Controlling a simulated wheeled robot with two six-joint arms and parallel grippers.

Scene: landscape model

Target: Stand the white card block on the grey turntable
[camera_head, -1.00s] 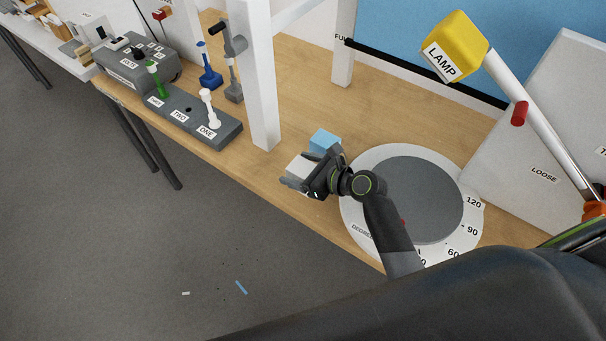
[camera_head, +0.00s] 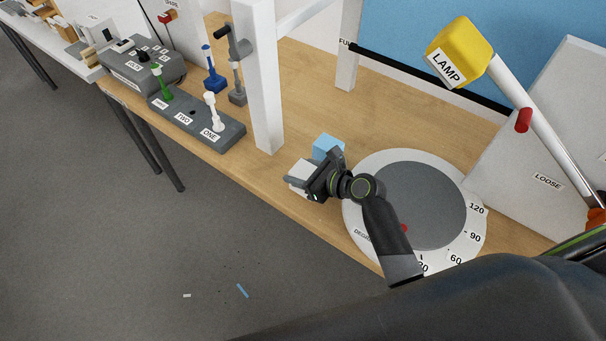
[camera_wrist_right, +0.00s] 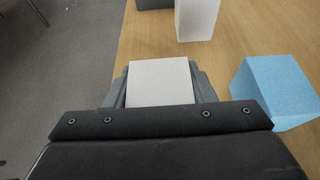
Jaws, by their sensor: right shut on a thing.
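The white card block (camera_head: 300,172) is between the fingers of my right gripper (camera_head: 298,180), near the table's front edge. In the right wrist view the white card block (camera_wrist_right: 161,82) shows its pale top between the two fingers (camera_wrist_right: 161,90), which are shut on it. I cannot tell whether it touches the table. The grey turntable (camera_head: 425,200) lies to the right of the gripper, a grey disc with a white degree ring and a red mark. Its top is bare apart from my right arm crossing in front of its left side. My left gripper is not in view.
A light blue block (camera_head: 327,146) stands just behind the right gripper. A white post (camera_head: 262,90) rises to the left. A yellow lamp (camera_head: 458,52) on a white arm leans over the back right, by a grey panel (camera_head: 545,150). A peg rack (camera_head: 195,118) stands left.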

